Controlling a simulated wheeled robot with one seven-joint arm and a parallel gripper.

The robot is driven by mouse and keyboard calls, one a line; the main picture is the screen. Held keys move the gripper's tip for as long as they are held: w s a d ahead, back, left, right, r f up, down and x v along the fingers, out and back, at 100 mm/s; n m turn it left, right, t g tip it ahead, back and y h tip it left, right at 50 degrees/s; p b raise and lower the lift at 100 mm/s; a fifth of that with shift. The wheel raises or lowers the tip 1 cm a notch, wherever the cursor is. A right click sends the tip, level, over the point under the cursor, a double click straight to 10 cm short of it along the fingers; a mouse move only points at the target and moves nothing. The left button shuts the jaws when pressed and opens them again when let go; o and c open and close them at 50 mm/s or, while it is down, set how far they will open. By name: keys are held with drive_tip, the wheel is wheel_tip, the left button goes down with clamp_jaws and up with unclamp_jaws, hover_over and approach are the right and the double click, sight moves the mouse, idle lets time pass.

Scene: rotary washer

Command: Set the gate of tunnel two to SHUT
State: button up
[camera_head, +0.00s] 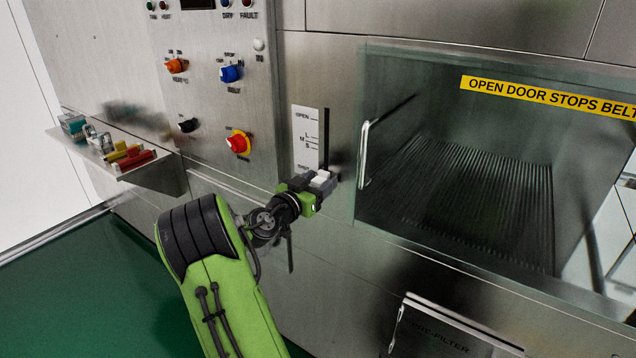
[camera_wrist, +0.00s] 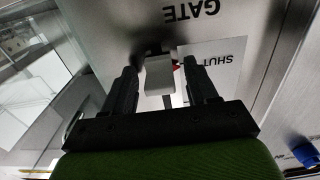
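The gate slider has a scale plate (camera_head: 305,139) with OPEN at the top, L, M and S lower down, and a dark vertical slot (camera_head: 327,135) beside it. Its pale knob (camera_head: 320,178) is at the bottom of the slot; in the wrist view the knob (camera_wrist: 158,76) has a small red pointer beside the SHUT marking (camera_wrist: 222,60). My gripper (camera_head: 316,190) is at the knob. In the wrist view its two fingers (camera_wrist: 160,92) stand either side of the knob, with gaps visible, so it looks open. No tunnel number is readable on this gate.
A glass door with a handle (camera_head: 364,155) is close to the right of my gripper. Control knobs, including a red one (camera_head: 238,143), are on the panel to the left. A shelf (camera_head: 118,160) with coloured items juts out at far left.

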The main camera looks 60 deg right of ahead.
drive_tip(key=w+a, duration=0.2)
drive_tip(key=a, duration=1.3)
drive_tip(key=shift+w+a, duration=0.2)
drive_tip(key=shift+a, duration=0.1)
